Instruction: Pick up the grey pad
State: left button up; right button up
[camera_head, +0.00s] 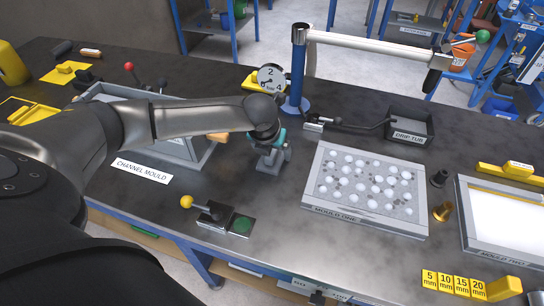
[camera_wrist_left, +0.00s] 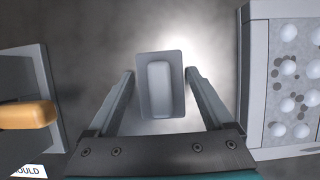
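The grey pad (camera_wrist_left: 145,108) lies on the dark table in the left wrist view, a rounded rectangular plate with a raised lighter bar handle (camera_wrist_left: 160,88) along its middle. My left gripper (camera_wrist_left: 158,76) is open, with one finger on each side of the pad and a visible gap to both. Nothing is held. In the head view my left gripper (camera_head: 272,160) points down at the table between the channel mould and mould one. There I cannot clearly tell the pad from the grey fingers. My right gripper is not in view.
Mould one (camera_head: 322,200), a tray of white balls, stands right of the gripper. The channel mould (camera_head: 186,150) with an orange handle (camera_wrist_left: 28,115) stands left. A blue post (camera_head: 298,70) rises behind. A yellow-knobbed lever (camera_head: 187,202) and green button (camera_head: 242,224) sit in front.

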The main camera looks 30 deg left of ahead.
pick_arm(q)
jog(key=c, duration=1)
notch_tip(320, 180, up, 20)
jog(key=p, duration=0.2)
jog(key=shift+p, duration=0.4)
